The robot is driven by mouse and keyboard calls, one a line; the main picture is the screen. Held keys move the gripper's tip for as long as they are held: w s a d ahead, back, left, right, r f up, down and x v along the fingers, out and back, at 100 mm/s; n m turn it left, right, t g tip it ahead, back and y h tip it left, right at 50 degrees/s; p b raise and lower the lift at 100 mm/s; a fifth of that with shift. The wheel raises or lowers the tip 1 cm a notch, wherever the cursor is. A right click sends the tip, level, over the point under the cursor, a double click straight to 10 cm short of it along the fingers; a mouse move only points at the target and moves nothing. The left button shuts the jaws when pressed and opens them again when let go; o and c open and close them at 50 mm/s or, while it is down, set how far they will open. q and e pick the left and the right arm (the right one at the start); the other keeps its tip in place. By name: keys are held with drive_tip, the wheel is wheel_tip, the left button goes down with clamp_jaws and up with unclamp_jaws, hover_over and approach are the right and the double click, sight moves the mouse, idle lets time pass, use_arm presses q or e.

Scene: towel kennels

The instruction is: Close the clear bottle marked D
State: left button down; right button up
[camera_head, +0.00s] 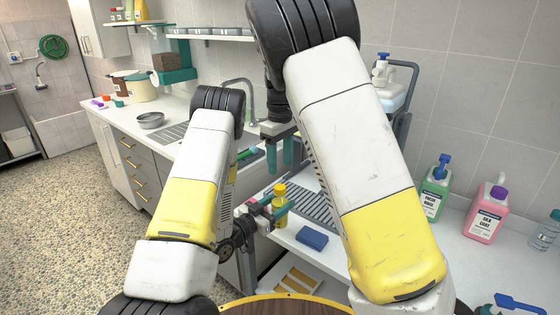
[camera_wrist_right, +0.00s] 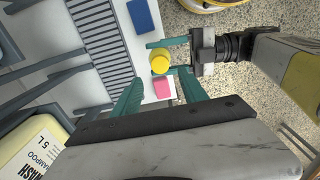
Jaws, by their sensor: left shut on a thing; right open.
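A small bottle with a yellow cap (camera_head: 279,190) stands upright near the sink's front edge, and its body looks yellow. No letter D is legible on it. My left gripper (camera_head: 274,206) is shut on the bottle from the side, below the cap. The round yellow cap (camera_wrist_right: 160,61) shows from above in the right wrist view, at the left gripper's fingers. I cannot tell how tightly the cap sits. My right gripper (camera_head: 279,157) points down above the bottle, open and empty, its teal fingers (camera_wrist_right: 130,101) apart.
A blue sponge (camera_head: 311,238) lies right of the bottle, beside a ribbed draining area (camera_head: 312,207). A pink block (camera_wrist_right: 163,87) lies near it. Green (camera_head: 436,187), pink (camera_head: 486,212) and clear (camera_head: 546,231) bottles stand at the right. A grey bowl (camera_head: 150,120) sits on the left counter.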

sight(280, 187)
idle(0.3)
drive_tip(key=shift+f, duration=4)
clamp_jaws()
drive_tip(key=m, duration=0.3)
drive_tip(key=shift+m, duration=0.3)
drive_tip(key=m, duration=1.1)
drive_tip(key=shift+o, duration=0.7)
unclamp_jaws()
